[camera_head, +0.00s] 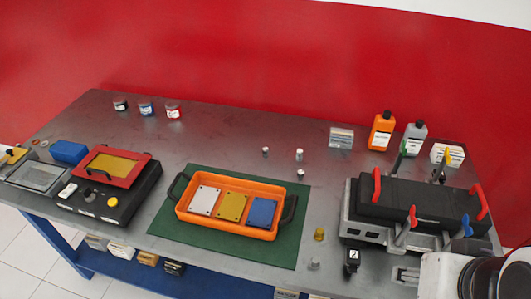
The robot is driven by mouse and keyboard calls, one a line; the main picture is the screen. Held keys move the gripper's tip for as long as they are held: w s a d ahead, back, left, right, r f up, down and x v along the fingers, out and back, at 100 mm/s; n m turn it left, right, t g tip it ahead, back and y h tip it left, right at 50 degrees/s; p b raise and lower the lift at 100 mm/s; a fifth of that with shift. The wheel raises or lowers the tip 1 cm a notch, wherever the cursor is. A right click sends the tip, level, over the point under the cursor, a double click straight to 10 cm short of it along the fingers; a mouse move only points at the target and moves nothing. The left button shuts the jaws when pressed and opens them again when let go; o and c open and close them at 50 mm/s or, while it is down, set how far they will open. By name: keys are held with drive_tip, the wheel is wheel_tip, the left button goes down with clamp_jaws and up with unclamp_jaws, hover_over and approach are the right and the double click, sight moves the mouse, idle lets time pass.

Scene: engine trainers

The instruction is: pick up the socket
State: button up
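I cannot tell for sure which thing is the socket. Small silver cylinders stand at the back middle of the metal table: one on the left (265,151), one to its right (299,154) and one nearer (301,174). A short brass-coloured cylinder (319,233) stands right of the green mat, and another small silver cylinder (314,263) stands near the front edge. All are small in the picture, so details do not show. Part of my arm shows at the bottom right corner; my gripper's fingers are not in view.
An orange tray (181,208) with coloured plates lies on the green mat (170,232). A black block with red handles (400,197) fills the right side. Bottles (381,131) and small jars (146,109) stand at the back. A red-framed device (112,165) is at left.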

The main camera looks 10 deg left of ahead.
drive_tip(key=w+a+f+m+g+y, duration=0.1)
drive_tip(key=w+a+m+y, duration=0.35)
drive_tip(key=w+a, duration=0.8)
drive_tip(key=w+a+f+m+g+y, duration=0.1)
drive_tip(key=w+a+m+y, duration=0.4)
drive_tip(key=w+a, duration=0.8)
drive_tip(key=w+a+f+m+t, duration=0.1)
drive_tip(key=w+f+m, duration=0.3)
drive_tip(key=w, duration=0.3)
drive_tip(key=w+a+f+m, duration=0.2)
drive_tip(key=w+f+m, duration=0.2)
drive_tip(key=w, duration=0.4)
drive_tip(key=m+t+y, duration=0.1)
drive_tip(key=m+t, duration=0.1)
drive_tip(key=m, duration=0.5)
approach(267, 148)
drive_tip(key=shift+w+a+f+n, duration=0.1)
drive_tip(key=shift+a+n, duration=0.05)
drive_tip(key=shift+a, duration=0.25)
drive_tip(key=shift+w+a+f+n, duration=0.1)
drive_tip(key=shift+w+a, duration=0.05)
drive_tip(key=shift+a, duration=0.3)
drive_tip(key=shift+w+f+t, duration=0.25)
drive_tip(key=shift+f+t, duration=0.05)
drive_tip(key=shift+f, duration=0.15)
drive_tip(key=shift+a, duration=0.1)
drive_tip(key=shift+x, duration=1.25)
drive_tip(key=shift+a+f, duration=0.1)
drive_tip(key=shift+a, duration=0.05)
